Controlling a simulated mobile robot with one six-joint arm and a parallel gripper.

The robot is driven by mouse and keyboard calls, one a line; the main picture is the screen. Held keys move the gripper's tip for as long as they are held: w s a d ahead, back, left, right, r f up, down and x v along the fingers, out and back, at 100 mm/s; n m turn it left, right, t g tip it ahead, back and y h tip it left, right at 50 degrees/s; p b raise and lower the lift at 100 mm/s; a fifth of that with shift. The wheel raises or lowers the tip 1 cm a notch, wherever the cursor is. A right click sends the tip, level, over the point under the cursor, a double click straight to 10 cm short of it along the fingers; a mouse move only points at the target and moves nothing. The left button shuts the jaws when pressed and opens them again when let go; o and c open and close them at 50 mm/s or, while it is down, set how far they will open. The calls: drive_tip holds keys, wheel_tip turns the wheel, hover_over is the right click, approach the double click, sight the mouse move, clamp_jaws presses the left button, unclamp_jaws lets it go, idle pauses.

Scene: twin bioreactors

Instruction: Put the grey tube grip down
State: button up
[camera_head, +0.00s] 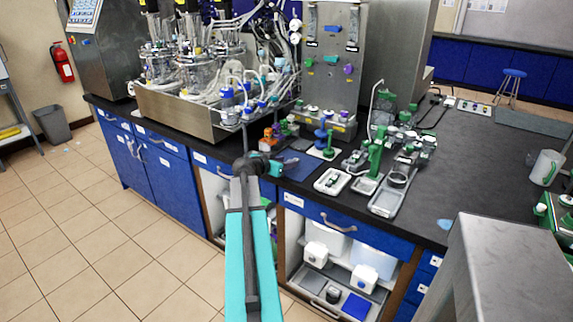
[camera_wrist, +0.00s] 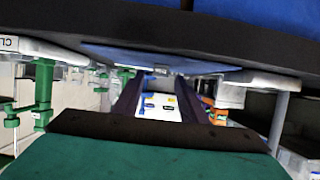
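My gripper (camera_head: 268,166) is at the front edge of the dark bench, beside the blue mat (camera_head: 300,165). In the wrist view the two dark fingers of my gripper (camera_wrist: 161,82) stand apart. A small grey piece (camera_wrist: 161,70), which may be the grey tube grip, shows between the fingertips at the edge of the blue mat (camera_wrist: 105,52). I cannot tell whether the fingers touch it or whether it rests on the mat. In the head view my own gripper hides that spot, and I cannot make out the grip there.
Orange pieces (camera_head: 268,140) stand just behind my gripper. A white tray (camera_head: 332,181) and green-handled parts (camera_head: 375,158) are to the right of the mat. The steel tray of the bioreactors (camera_head: 175,112) is at the back left. The bench (camera_head: 480,150) is clearer farther right.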

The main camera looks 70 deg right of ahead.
drive_tip(key=b+v, duration=0.1)
drive_tip(key=v, duration=0.9)
drive_tip(key=shift+a, duration=0.1)
idle(0.6)
